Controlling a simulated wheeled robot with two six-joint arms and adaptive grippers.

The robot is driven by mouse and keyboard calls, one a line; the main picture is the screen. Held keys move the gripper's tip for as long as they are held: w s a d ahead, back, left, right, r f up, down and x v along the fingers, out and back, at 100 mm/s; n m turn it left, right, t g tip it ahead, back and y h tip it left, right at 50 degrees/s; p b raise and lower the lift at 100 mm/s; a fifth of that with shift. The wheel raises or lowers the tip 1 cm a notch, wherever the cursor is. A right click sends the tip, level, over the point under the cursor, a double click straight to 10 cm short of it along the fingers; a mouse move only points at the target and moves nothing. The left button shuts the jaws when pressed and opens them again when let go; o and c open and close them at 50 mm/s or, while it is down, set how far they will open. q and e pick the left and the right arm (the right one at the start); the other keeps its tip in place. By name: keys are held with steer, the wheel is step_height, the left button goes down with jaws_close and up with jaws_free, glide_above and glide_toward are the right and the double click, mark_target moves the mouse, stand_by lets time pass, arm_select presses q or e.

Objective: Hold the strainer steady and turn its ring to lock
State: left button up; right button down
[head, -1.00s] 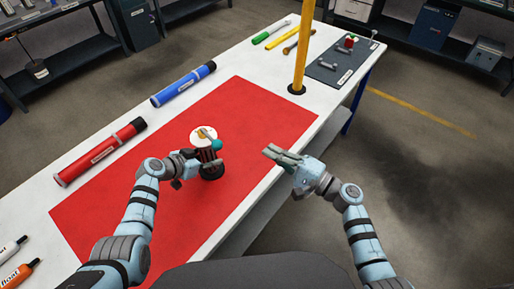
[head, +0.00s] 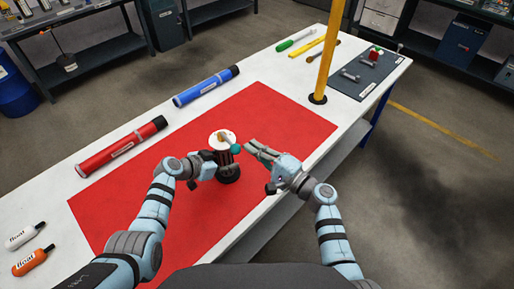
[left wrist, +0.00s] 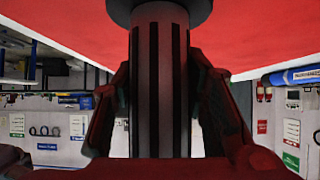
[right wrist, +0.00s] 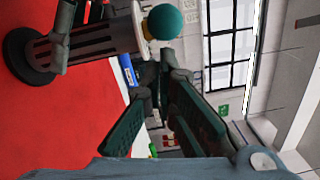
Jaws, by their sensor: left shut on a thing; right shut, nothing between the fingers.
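The strainer (head: 229,173) is a dark slotted cylinder standing upright on the red mat. Its top carries a white ring (head: 216,141) with a short lever ending in a teal ball (head: 236,149). My left gripper (head: 209,162) is shut on the strainer's body; in the left wrist view the fingers lie on both sides of the slotted cylinder (left wrist: 160,80). My right gripper (head: 252,147) is shut and empty, just right of the teal ball. In the right wrist view the ball (right wrist: 165,21) shows beyond the fingers; whether they touch it is not clear.
The red mat (head: 130,205) covers much of the white table. A red tube (head: 120,147) and a blue tube (head: 206,86) lie along its far left side. A yellow post (head: 327,60) rises beyond the mat. A grey tray (head: 372,83) holds small parts.

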steer(key=shift+s+a, duration=0.85)
steer(key=shift+s, duration=0.25)
steer(key=shift+d, duration=0.1)
steer(key=w+d+v, duration=0.1)
steer(key=v, duration=1)
steer(key=shift+s+f, duration=0.15)
steer(key=shift+f, duration=0.2)
